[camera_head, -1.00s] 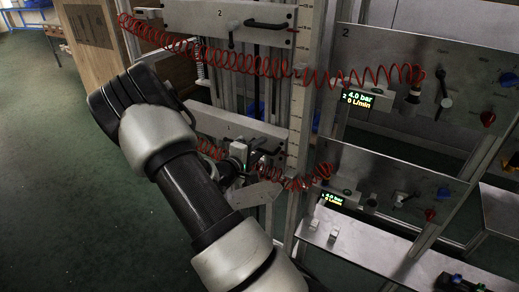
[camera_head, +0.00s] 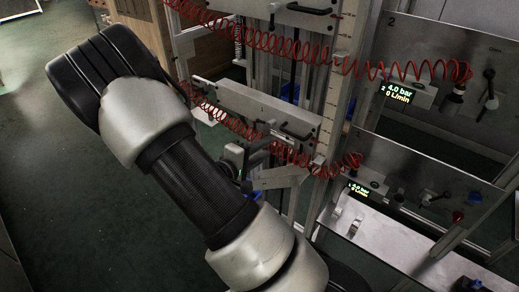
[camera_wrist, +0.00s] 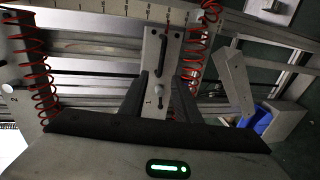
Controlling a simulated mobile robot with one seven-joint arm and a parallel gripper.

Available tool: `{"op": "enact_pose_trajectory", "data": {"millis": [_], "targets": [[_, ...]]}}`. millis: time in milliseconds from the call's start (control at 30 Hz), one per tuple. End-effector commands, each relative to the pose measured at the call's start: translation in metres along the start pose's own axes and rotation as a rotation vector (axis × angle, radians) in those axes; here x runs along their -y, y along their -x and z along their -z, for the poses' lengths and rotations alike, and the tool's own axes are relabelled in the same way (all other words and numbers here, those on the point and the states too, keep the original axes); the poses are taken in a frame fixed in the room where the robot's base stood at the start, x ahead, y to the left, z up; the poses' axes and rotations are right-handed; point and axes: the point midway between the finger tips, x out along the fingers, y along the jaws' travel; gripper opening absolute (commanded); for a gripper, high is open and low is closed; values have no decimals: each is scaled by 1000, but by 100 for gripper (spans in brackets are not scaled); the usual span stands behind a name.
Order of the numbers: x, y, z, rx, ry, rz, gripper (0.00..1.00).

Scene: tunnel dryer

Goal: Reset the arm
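My gripper (camera_wrist: 160,95) shows in the wrist view as two dark fingers standing apart. Nothing is seen held between them. A grey plate marked 1 (camera_wrist: 152,92) with a dark handle (camera_wrist: 163,52) and a knob shows beyond and between the fingers; whether they touch it I cannot tell. In the head view my arm is bent, with its elbow at the upper left, and it hides most of my gripper. The plate marked 1 also shows in the head view (camera_head: 240,101), right of my arm.
Red coiled hoses (camera_head: 335,62) run across the metal frame to two panels on the right. The upper panel (camera_head: 430,60) has a lit display (camera_head: 397,93) reading 4.0 bar. A pale bench (camera_head: 385,250) stands low right. Green floor (camera_head: 60,170) is open at left.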

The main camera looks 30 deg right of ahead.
Motion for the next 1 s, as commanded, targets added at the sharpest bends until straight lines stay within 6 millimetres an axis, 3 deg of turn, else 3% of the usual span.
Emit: {"op": "enact_pose_trajectory", "data": {"millis": [200, 767, 867, 1000], "targets": [[0, 17, 0, 0, -1, -1, 30], [-1, 18, 2, -6, -12, 11, 30], [-6, 22, 16, -50, -87, 85, 30], [-24, 48, 61, -192, -325, 337, 30]]}}
